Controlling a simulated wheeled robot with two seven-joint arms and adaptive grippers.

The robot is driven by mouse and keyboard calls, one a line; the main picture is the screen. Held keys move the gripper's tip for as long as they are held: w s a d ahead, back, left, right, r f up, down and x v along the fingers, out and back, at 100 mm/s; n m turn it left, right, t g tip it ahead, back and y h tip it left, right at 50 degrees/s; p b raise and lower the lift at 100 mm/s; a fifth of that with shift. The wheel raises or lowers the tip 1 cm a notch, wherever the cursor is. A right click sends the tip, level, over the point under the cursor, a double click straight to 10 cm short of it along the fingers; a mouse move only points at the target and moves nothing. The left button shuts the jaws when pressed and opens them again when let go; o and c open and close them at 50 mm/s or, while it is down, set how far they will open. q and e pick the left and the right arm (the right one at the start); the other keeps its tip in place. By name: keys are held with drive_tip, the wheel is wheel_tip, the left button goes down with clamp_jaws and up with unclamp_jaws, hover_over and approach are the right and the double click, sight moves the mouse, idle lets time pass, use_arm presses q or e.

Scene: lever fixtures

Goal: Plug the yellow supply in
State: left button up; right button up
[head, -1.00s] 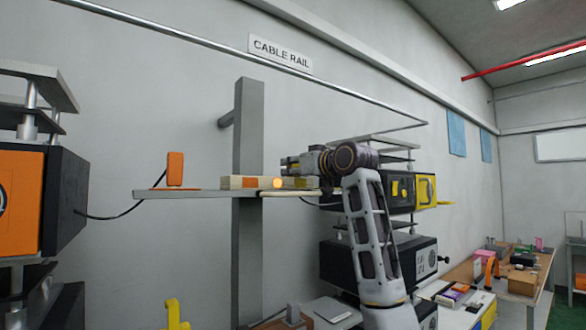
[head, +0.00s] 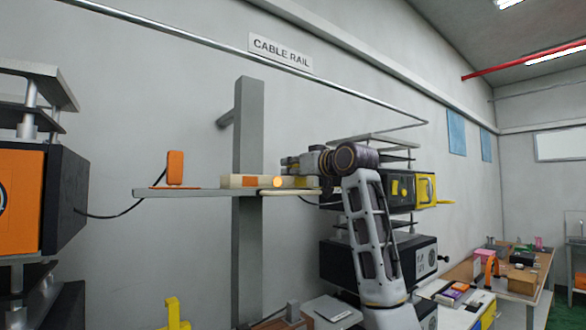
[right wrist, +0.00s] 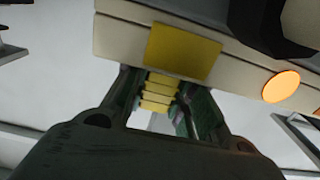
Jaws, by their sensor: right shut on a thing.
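The cream socket strip (head: 236,181) lies on the grey shelf; in the right wrist view the strip (right wrist: 120,38) carries a yellow patch (right wrist: 183,50) and a lit orange lamp (right wrist: 281,86). My right gripper (head: 287,163) is at the strip's right part. In the right wrist view its fingers (right wrist: 160,95) are shut on a ribbed yellow plug (right wrist: 158,92), at the strip's edge by the yellow patch. I cannot tell how far the plug is inserted. The yellow-fronted supply (head: 426,188) stands to the right, partly behind my arm. My left gripper is not in view.
The narrow shelf (head: 190,193) crosses a grey post (head: 248,120). An orange upright piece (head: 175,168) stands on its left end. An orange-fronted unit (head: 20,205) with a black cable is at far left. A cluttered bench (head: 520,275) stands at right.

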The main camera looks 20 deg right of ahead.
drive_tip(key=shift+f, duration=0.1)
idle(0.5)
drive_tip(key=o, duration=1.1)
drive_tip(key=shift+s+f, duration=0.1)
drive_tip(key=shift+s, duration=0.1)
drive_tip(key=shift+s+d+f, duration=0.1)
drive_tip(key=shift+s+f, duration=0.05)
drive_tip(key=shift+s, duration=0.3)
drive_tip(key=shift+s+d+f, duration=0.1)
drive_tip(key=shift+s, duration=0.3)
drive_tip(key=v, duration=0.9)
drive_tip(key=shift+s+d+r, duration=0.1)
drive_tip(key=shift+s+r, duration=0.05)
drive_tip(key=shift+r, duration=0.15)
drive_tip(key=shift+s+d, duration=0.1)
drive_tip(key=shift+s, duration=0.05)
